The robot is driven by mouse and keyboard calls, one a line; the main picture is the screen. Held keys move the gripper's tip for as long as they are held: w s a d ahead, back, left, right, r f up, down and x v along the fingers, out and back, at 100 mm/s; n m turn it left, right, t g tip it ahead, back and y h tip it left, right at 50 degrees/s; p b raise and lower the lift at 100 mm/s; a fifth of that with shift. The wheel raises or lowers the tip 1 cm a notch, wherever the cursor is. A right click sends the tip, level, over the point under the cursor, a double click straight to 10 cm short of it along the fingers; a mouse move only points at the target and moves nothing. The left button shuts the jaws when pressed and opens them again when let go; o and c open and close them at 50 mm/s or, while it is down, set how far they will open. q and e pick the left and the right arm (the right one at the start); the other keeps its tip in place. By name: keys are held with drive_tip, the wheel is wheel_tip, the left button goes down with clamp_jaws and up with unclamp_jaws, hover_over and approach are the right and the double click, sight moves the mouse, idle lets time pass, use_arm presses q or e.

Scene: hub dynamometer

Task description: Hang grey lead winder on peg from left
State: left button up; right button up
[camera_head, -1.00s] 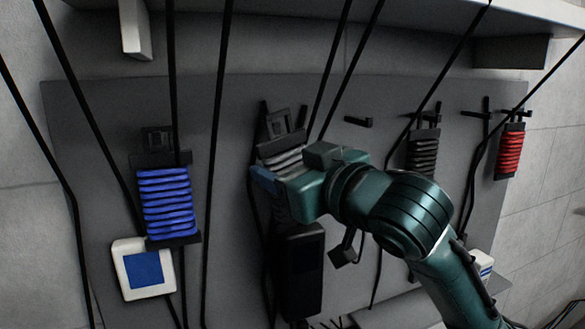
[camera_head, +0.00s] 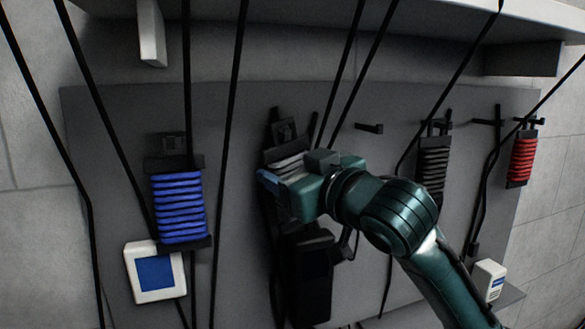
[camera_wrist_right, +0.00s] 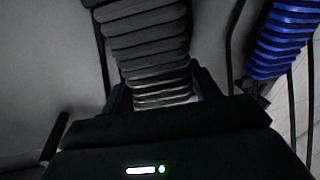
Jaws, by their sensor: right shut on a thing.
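The grey lead winder (camera_head: 287,160) is at the grey board, left of the middle, mostly hidden behind my right gripper (camera_head: 278,184). My right gripper is shut on it. The winder's frame top shows above the gripper, slightly tilted. In the right wrist view, the winder's grey coils (camera_wrist_right: 148,45) stand between the fingers of my right gripper (camera_wrist_right: 155,98). A bare peg (camera_head: 369,127) sticks out to the right of the winder. Whether the winder sits on a peg behind it is hidden. My left gripper is not in view.
A blue winder (camera_head: 178,205) hangs at the left, above a white box with a blue face (camera_head: 155,273). A black winder (camera_head: 433,168) and a red winder (camera_head: 522,158) hang at the right. A dark device (camera_head: 311,275) is below my gripper. Several black cables cross in front of the board.

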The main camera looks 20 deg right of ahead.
drive_tip(key=shift+w+f, duration=0.15)
drive_tip(key=shift+f, duration=0.1)
drive_tip(key=o, duration=1.2)
drive_tip(key=shift+a, duration=0.1)
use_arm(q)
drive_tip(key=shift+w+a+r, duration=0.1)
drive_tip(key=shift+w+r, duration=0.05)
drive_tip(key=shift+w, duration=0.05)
use_arm(e)
drive_tip(key=shift+r, duration=0.1)
drive_tip(key=shift+s+d, duration=0.25)
drive_tip(key=shift+s, duration=0.05)
use_arm(q)
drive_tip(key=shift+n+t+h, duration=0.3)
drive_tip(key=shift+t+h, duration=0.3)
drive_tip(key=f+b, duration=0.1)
drive_tip(key=b, duration=0.2)
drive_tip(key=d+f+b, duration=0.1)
drive_tip(key=b, duration=0.3)
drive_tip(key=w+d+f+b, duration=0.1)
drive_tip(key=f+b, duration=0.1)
drive_tip(key=b, duration=0.1)
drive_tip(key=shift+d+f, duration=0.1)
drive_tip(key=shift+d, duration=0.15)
use_arm(e)
drive_tip(key=v, duration=1.2)
drive_tip(key=shift+s+a+r, duration=0.15)
drive_tip(key=shift+s+a, duration=0.15)
drive_tip(key=shift+s, duration=0.2)
